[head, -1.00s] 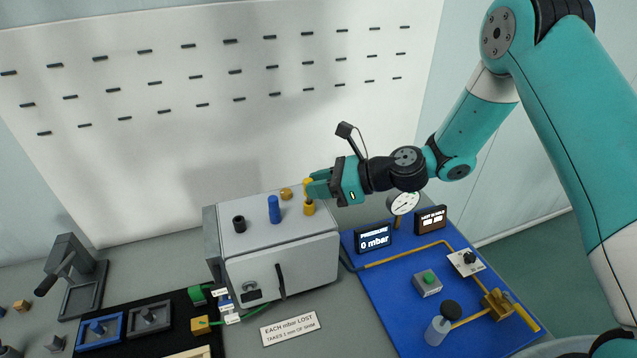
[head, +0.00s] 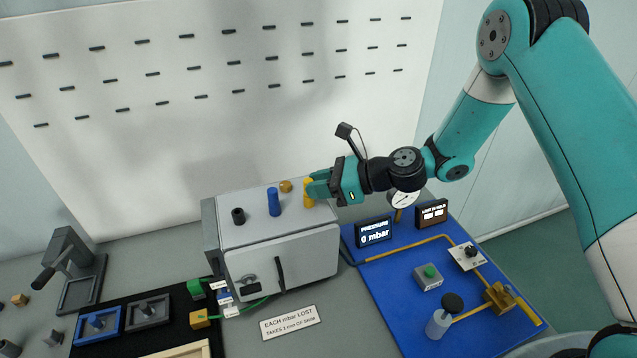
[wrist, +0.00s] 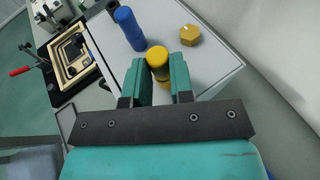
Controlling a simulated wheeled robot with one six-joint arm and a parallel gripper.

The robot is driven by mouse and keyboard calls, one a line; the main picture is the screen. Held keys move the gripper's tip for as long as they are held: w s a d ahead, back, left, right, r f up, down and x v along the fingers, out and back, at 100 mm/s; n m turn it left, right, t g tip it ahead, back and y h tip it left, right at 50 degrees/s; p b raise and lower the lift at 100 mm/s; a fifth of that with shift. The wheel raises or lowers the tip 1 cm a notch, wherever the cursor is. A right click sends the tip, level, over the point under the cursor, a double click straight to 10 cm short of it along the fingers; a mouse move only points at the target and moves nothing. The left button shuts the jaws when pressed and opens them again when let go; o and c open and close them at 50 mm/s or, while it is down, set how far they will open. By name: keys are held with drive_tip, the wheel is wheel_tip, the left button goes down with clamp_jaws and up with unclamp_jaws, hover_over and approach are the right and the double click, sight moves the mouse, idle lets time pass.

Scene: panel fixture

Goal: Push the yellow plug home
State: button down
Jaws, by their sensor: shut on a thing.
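The yellow plug (head: 308,193) stands upright at the front right of the grey box's top (head: 255,225), its lower end at the box top. In the wrist view the plug (wrist: 157,57) shows a round top and a yellow part below it, between the fingers. My gripper (head: 318,187) is shut on the plug from the right; the wrist view also shows the gripper (wrist: 161,78). How deep the plug sits in its hole cannot be told.
A blue plug (head: 273,201), a black plug (head: 238,216) and a gold hexagonal cap (head: 286,186) stand on the box top close by. A blue board (head: 400,290) with a gauge (head: 404,198) and a pressure display (head: 374,232) reading 0 mbar lies to the right.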

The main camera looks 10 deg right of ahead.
drive_tip(key=shift+f, duration=0.2)
drive_tip(key=c, duration=0.9)
unclamp_jaws()
drive_tip(key=b+v, duration=0.4)
drive_tip(key=v, duration=1.3)
drive_tip(key=s+a+r+n+g+h+b, duration=0.1)
drive_tip(key=s+a+r+n+g+h, duration=0.3)
drive_tip(key=s+a+n, duration=0.75)
drive_tip(key=s+d+r+n+h, duration=0.1)
drive_tip(key=s+d+n+h, duration=0.1)
drive_tip(key=s+n, duration=0.3)
drive_tip(key=s+d+r+n+h, duration=0.1)
drive_tip(key=s+n, duration=0.5)
drive_tip(key=n, duration=0.6)
drive_tip(key=shift+s+d+r+h+b, duration=0.25)
drive_tip(key=shift+d+h, duration=0.2)
drive_tip(key=shift+h, duration=0.65)
